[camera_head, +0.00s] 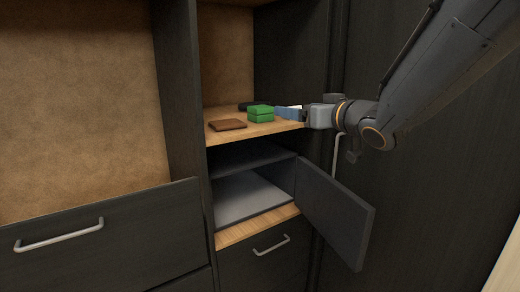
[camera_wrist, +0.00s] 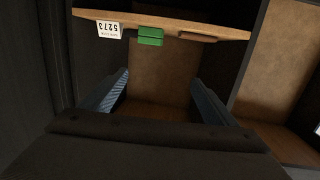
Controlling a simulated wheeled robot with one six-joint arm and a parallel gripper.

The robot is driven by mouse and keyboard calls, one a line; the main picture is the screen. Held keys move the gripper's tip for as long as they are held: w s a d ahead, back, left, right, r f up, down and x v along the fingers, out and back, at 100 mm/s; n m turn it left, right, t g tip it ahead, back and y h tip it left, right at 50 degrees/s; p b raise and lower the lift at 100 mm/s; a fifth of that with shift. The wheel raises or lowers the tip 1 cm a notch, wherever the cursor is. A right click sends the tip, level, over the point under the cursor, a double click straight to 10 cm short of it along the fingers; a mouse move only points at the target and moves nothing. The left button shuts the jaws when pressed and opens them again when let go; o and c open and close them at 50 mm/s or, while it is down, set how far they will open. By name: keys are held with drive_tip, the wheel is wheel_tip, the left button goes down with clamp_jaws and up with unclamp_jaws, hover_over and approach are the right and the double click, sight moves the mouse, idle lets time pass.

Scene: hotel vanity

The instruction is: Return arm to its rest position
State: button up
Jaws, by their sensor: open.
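My gripper (camera_head: 283,112) is at the right side of the wooden shelf in the head view, with my arm reaching in from the upper right. In the wrist view my gripper (camera_wrist: 164,88) shows its two blue-grey fingers wide apart, with nothing between them. A green box (camera_head: 261,113) stands on the shelf just left of the fingers in the head view. It also shows in the wrist view (camera_wrist: 151,37). I cannot tell from the frames how close the fingers are to the box.
The wooden shelf (camera_head: 228,134) also holds a brown flat item (camera_head: 227,125) and a dark object (camera_head: 246,106) behind. A white card reading 5273 (camera_wrist: 109,30) appears upside down. Below, a cabinet door (camera_head: 335,212) stands open beside an empty-looking compartment (camera_head: 245,197). A dark wall is at right.

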drive_tip(key=s+d+f+m+g+h+b, duration=0.2)
drive_tip(key=d+f+g+h, duration=0.15)
drive_tip(key=f, duration=0.85)
drive_tip(key=s+d+f+m+g+h+b, duration=0.25)
drive_tip(key=d+f+h, duration=0.2)
drive_tip(key=f, duration=0.75)
drive_tip(key=s+f+g+b, duration=0.4)
drive_tip(key=s+f+g, duration=0.3)
drive_tip(key=s+f, duration=0.9)
drive_tip(key=shift+s+d+f+m+g, duration=0.3)
drive_tip(key=shift+s+d+m+g, duration=0.15)
drive_tip(key=shift+s, duration=0.65)
